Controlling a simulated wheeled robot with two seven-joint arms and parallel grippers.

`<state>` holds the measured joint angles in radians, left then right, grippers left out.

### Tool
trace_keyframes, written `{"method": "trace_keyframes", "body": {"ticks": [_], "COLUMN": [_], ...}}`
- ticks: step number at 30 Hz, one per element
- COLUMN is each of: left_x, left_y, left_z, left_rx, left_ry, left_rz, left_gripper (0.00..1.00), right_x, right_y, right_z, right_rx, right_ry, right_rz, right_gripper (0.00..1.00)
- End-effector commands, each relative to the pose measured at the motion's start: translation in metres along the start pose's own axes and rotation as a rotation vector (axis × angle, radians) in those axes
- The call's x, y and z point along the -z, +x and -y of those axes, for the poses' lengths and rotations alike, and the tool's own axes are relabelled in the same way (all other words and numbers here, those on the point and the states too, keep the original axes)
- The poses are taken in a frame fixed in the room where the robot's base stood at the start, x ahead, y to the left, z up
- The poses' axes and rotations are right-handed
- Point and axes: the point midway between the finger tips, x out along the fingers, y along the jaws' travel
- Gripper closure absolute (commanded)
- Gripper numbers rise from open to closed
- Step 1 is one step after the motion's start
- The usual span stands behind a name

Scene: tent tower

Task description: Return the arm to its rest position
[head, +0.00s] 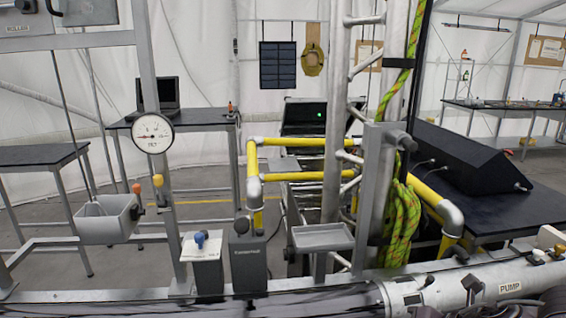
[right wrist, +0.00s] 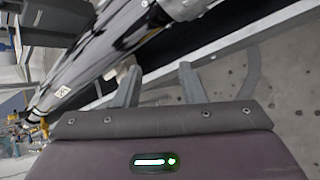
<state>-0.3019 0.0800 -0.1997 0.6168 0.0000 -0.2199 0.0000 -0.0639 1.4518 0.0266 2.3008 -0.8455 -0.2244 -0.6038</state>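My right gripper (right wrist: 158,76) shows in the right wrist view. Its two grey fingers stand apart with nothing between them, so it is open and empty. Beyond the fingers are a dark surface with a pale metal edge and, below that, a grey speckled floor. A glossy dark tube with a silver fitting (right wrist: 182,8) runs across the upper left of that view, apart from the fingers as far as I can tell. Neither gripper shows in the head view. My left gripper is not seen in any view.
A metal frame carries a gauge (head: 152,134) and a grey bin (head: 108,219). Grey boxes (head: 248,262), a small tray (head: 322,237), yellow pipes (head: 305,176) and a green rope (head: 402,225) stand close ahead. A pump pipe (head: 435,290) lies at front right.

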Motion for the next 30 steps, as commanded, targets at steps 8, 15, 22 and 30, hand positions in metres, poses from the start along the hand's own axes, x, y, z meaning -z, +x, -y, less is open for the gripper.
{"method": "trace_keyframes", "body": {"ticks": [8,15,22,30], "left_x": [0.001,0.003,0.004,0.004], "left_y": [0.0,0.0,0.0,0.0], "left_z": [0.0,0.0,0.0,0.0], "left_rx": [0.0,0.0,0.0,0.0], "left_ry": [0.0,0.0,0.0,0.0], "left_rz": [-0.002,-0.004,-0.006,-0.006], "left_gripper": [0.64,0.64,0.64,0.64], "right_x": [0.03,0.074,0.132,0.196], "right_y": [0.042,0.047,0.04,0.028], "right_z": [-0.015,0.021,0.049,0.057], "right_rx": [-0.142,-0.032,0.175,0.452], "right_ry": [0.78,1.557,2.079,2.504], "right_rz": [0.234,0.394,0.475,0.517], "right_gripper": [0.63,0.63,0.63,0.63]}}
